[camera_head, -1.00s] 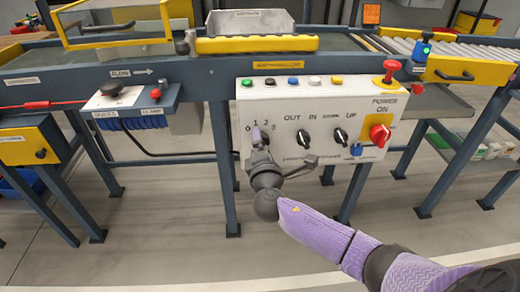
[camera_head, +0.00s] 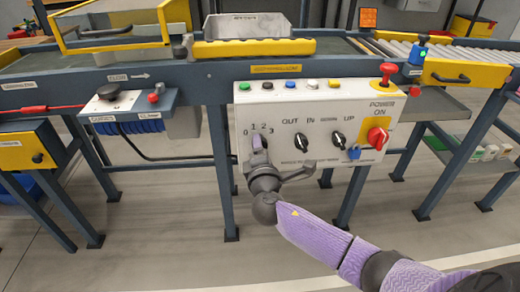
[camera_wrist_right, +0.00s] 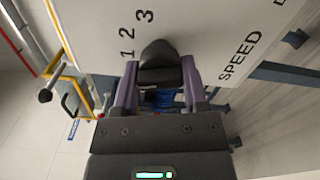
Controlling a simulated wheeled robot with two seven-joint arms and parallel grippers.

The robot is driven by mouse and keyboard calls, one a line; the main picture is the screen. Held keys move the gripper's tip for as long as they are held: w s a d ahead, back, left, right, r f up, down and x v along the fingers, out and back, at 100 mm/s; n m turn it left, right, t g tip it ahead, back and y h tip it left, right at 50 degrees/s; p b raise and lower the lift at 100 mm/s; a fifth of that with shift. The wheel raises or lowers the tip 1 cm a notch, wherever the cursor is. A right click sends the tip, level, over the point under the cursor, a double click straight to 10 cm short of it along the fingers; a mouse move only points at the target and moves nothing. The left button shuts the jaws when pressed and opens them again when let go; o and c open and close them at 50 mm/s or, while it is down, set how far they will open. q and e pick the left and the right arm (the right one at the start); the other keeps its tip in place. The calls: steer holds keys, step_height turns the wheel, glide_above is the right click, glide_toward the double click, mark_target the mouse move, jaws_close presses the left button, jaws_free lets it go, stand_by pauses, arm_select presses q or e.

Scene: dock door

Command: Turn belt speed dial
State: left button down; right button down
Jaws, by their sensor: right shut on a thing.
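The belt speed dial is a black knob (camera_wrist_right: 158,62) on the white control panel (camera_head: 310,168), below the printed numbers 0 to 3. My right gripper (camera_head: 257,142) is at this dial at the panel's left end and mostly hides it in the head view. In the right wrist view my right gripper (camera_wrist_right: 160,85) has one purple finger on each side of the knob and is shut on it. The word SPEED shows beside it there. The dial's exact pointer position is hidden. My left gripper is not in view.
Two more black dials (camera_head: 301,142) and a red power knob (camera_head: 376,138) sit right of the gripper. A red mushroom button (camera_head: 387,72) tops the panel's right end. A small box with a black knob (camera_head: 109,92) stands left. Open floor lies below.

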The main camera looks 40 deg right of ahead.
steer(key=shift+f+m+b, duration=0.2)
steer(key=shift+m+b, duration=0.2)
steer(key=shift+m, duration=0.8)
steer(key=m, duration=0.2)
steer(key=shift+m+b, duration=0.4)
steer(key=m+b, duration=0.1)
steer(key=m, duration=0.6)
steer(key=shift+r+b, duration=0.1)
steer(key=shift+b, duration=0.2)
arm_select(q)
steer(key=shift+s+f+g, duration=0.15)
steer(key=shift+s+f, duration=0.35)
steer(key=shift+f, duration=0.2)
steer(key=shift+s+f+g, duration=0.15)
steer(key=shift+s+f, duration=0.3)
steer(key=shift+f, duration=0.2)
arm_select(e)
steer(key=shift+m, duration=1.4)
steer(key=shift+r, duration=0.1)
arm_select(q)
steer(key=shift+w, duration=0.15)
